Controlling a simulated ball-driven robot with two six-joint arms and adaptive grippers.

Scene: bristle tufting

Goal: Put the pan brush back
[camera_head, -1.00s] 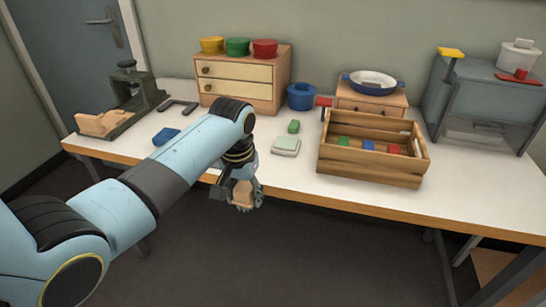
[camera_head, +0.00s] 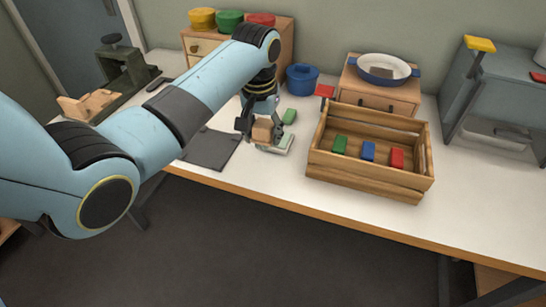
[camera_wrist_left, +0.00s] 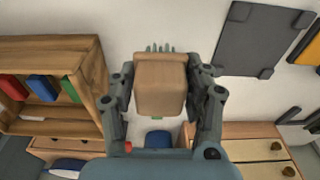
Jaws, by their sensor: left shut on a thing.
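My left gripper (camera_head: 262,130) is shut on a tan wooden block, the pan brush (camera_head: 264,131), and holds it over the table top. In the left wrist view the brush (camera_wrist_left: 160,85) sits between the two fingers (camera_wrist_left: 163,97), with grey-green bristles showing past its far end. A blue-rimmed pan (camera_head: 384,68) stands on a small drawer box at the back. My right gripper is not in view.
A wooden crate (camera_head: 365,177) with green, blue and red blocks stands right of my left gripper. A dark flat mat (camera_head: 210,150) lies to the left. A green block (camera_head: 289,116) and a blue pot (camera_head: 302,77) are behind. The front table strip is clear.

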